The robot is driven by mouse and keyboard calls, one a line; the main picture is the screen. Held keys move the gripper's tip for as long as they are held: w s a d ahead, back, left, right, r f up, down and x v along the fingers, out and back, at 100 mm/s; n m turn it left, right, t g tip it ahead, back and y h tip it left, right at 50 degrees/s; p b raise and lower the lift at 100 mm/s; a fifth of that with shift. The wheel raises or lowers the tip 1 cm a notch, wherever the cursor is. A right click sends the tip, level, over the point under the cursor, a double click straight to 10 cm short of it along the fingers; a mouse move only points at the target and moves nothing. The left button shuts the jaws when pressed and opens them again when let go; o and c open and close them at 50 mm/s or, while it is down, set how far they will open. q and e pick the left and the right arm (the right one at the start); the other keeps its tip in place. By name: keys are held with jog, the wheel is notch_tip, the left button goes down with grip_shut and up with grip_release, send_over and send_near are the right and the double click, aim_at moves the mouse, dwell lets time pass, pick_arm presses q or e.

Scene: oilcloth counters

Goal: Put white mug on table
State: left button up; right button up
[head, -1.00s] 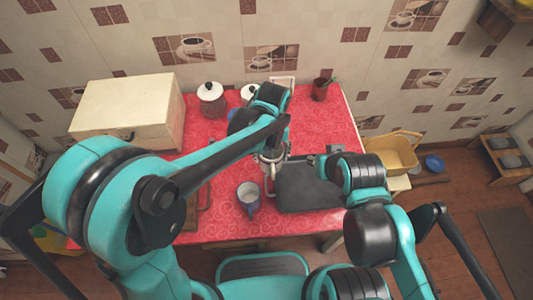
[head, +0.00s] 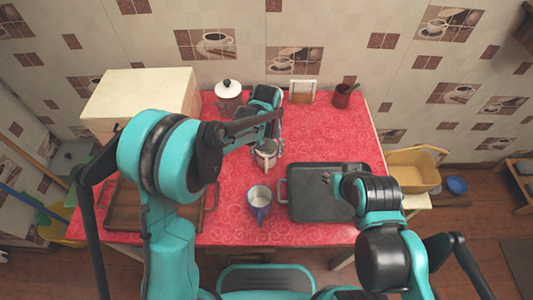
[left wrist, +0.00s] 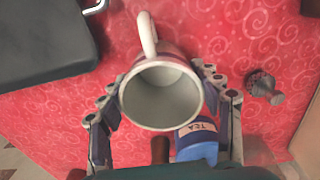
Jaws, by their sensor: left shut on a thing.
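The white mug (head: 265,155) is in the middle of the red table, left of the black tray's far corner. My left gripper (head: 268,140) is shut on it. In the left wrist view the mug (left wrist: 160,98) sits between the two fingers, its open, empty mouth facing the camera and its handle pointing up in the picture. I cannot tell whether its base touches the red tabletop (head: 235,222). My right gripper (head: 336,174) is over the black tray, mostly hidden by its own arm; its fingers are too small to read.
The black tray (head: 305,212) and a blue mug (head: 259,207) are near the front. A blue tea canister (left wrist: 197,140) is close beside the held mug in the wrist view. A white-lidded jar (head: 228,95), a red pot (head: 342,98) and a pale box (head: 140,100) stand behind.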

pick_arm(q)
jog(key=shift+f, duration=0.15)
jog(key=o, duration=1.4)
jog(key=shift+r, duration=0.3)
notch_tip(320, 180, up, 12)
jog(key=p, duration=0.4)
jog(key=shift+f+p, duration=0.1)
jog(key=shift+p, duration=0.2)
